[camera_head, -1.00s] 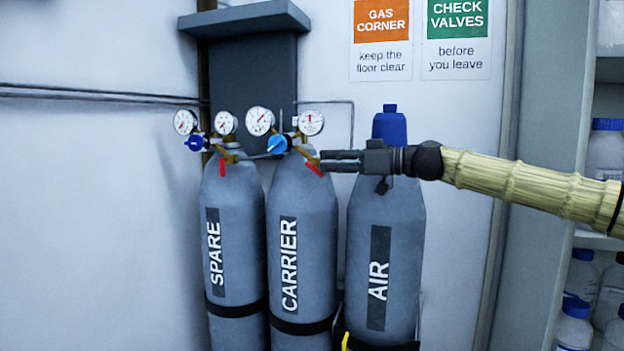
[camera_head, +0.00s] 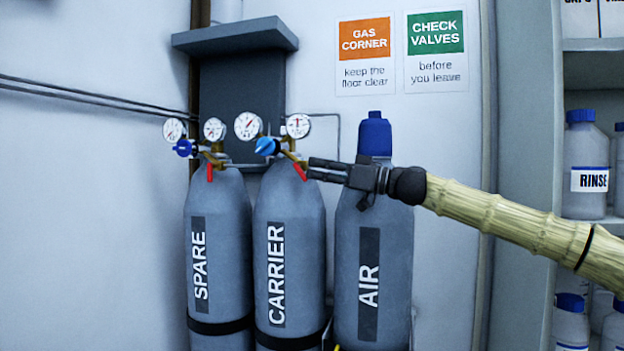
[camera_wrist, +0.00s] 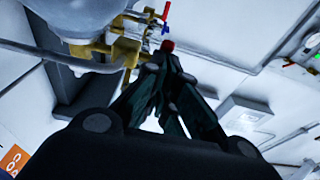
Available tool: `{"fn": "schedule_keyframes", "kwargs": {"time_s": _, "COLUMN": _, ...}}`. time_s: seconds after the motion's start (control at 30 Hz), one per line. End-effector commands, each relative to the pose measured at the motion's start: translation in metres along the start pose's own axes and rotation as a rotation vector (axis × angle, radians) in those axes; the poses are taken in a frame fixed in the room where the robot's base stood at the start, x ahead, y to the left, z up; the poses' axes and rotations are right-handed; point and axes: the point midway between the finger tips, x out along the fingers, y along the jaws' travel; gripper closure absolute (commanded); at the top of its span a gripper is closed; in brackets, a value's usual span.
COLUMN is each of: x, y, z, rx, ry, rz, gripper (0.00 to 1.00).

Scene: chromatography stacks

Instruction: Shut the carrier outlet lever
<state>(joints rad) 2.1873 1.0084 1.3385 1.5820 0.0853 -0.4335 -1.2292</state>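The carrier cylinder (camera_head: 311,220) is grey and stands between the spare and air cylinders. Its red outlet lever (camera_head: 300,172) hangs below the brass regulator fitting, slanting down to the right. My gripper (camera_head: 311,169) is at the lever's right side, its fingertips touching it or very close. In the wrist view, the fingers (camera_wrist: 160,64) converge to a nearly closed tip, with nothing seen held between them. A red lever end (camera_wrist: 167,46) shows just beyond the fingertips. The rest of that lever is mostly hidden. A blue knob (camera_head: 267,146) sits on the carrier regulator.
The spare cylinder (camera_head: 218,235) at left has its own red lever (camera_head: 210,172), pointing down. The air cylinder (camera_head: 400,245), blue-capped, stands below and behind my gripper. Gauges (camera_head: 248,126) crowd above the levers. Shelves with bottles (camera_head: 587,165) are at right.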

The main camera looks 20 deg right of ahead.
Motion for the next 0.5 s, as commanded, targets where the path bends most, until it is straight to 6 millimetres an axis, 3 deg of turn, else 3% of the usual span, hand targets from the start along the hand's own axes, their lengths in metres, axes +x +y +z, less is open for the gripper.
{"fn": "schedule_keyframes", "kwargs": {"time_s": 0.5, "x": -0.009, "y": 0.003, "z": 0.020, "rx": -0.003, "ry": -0.001, "rz": 0.013, "gripper": 1.00}}
